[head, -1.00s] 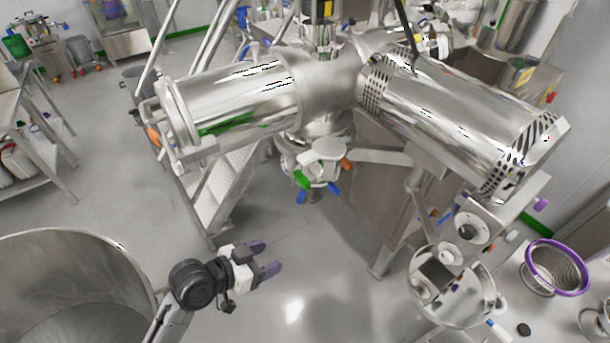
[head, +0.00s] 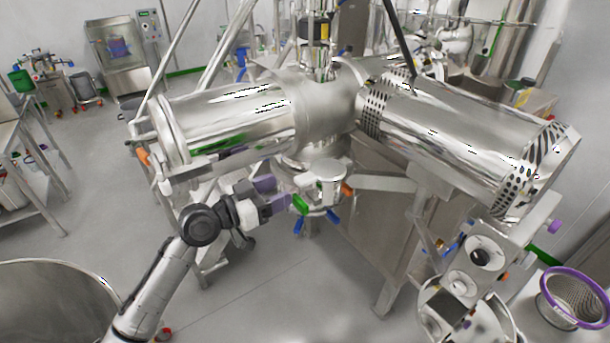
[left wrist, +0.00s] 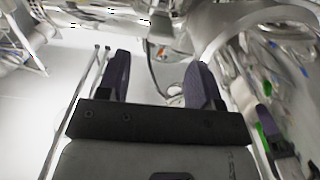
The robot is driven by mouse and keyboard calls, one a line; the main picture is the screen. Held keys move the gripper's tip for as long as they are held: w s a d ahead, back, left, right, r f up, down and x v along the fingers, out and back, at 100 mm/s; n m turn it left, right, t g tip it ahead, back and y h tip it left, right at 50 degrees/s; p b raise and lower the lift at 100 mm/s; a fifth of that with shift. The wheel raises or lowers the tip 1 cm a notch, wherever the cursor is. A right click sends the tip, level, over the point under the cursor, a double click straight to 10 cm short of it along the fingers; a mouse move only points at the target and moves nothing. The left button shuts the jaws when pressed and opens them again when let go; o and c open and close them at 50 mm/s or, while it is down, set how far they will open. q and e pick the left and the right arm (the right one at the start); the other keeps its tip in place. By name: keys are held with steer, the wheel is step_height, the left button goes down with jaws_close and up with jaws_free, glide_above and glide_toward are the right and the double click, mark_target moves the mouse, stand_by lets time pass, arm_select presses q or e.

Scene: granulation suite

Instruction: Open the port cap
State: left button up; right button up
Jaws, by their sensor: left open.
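A round, pale grey cap (head: 328,168) sits on the port below the middle of the steel machine in the head view, and I take it for the port cap. Green, blue and orange handles (head: 301,205) stick out around the port under it. My left gripper (head: 276,194) is just left of the cap, its purple fingertips open and pointing toward it. I see no contact with the cap. In the left wrist view the two fingers (left wrist: 158,82) are spread apart with nothing held between them. My right gripper is not in view.
Two big steel cylinders (head: 235,115) spread above the port. A large open steel vessel (head: 55,275) is at the lower left. The floor between is clear.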

mark_target(297, 182)
arm_select(q)
steer(key=p+x, duration=0.1)
steer(key=x, duration=0.7)
jaws_close()
stand_by(0.6)
